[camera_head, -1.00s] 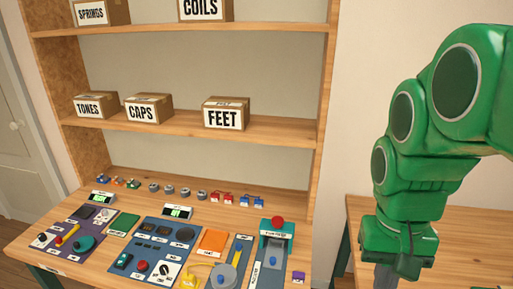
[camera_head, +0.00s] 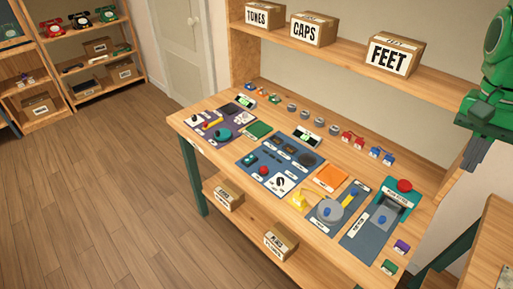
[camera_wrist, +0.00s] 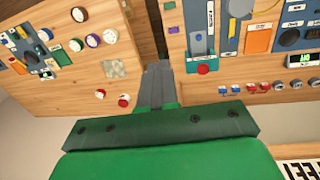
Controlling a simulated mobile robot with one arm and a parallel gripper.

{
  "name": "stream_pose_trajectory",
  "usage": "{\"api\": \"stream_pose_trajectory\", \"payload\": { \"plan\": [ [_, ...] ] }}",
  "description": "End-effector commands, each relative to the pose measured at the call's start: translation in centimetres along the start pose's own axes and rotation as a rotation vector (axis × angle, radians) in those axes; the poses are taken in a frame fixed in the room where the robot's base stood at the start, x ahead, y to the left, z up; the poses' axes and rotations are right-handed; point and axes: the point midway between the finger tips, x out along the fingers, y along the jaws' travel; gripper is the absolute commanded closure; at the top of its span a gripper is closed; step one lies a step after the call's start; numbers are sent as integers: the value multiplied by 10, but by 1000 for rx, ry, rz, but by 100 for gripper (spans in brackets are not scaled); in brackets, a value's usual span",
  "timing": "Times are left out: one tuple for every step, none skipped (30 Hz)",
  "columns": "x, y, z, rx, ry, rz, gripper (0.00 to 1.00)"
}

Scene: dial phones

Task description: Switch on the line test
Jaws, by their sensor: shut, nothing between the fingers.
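The workbench (camera_head: 226,112) carries dial phone part panels. I cannot read which label is the line test. A teal device with a red button (camera_head: 404,185) stands at the bench's right end; this red button also shows in the wrist view (camera_wrist: 204,69). My gripper (camera_head: 474,155) is shut and empty, in the air at the right. Its fingers show in the wrist view (camera_wrist: 157,68), apart from the parts.
A shelf with labelled boxes, including FEET (camera_head: 394,55), hangs above the bench back. A second bench (camera_head: 490,245) is at the right; the wrist view shows one with round knobs (camera_wrist: 92,40). Open floor (camera_head: 110,190) lies at the left.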

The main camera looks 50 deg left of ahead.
Motion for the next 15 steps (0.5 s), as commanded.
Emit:
{"api": "stream_pose_trajectory", "payload": {
  "plan": [
    [-2, -11, -7, -2, 6, 2, 100],
    [-4, -16, -10, -3, 9, 4, 100],
    [-6, -24, -15, -2, 14, 5, 100],
    [-7, -30, -18, -1, 17, 7, 100],
    [-8, -36, -21, -2, 21, 8, 100],
    [-10, -44, -26, -2, 26, 9, 100],
    [-11, -50, -29, -1, 30, 10, 100],
    [-12, -56, -32, -1, 34, 10, 100],
    [-13, -65, -36, -2, 39, 12, 100],
    [-14, -71, -38, -1, 44, 12, 100],
    [-16, -78, -41, 0, 48, 12, 100],
    [-17, -87, -45, -1, 54, 12, 100],
    [-18, -94, -48, -1, 58, 13, 100],
    [-18, -100, -50, 0, 61, 14, 100],
    [-19, -109, -52, -1, 66, 14, 100]
  ]
}}
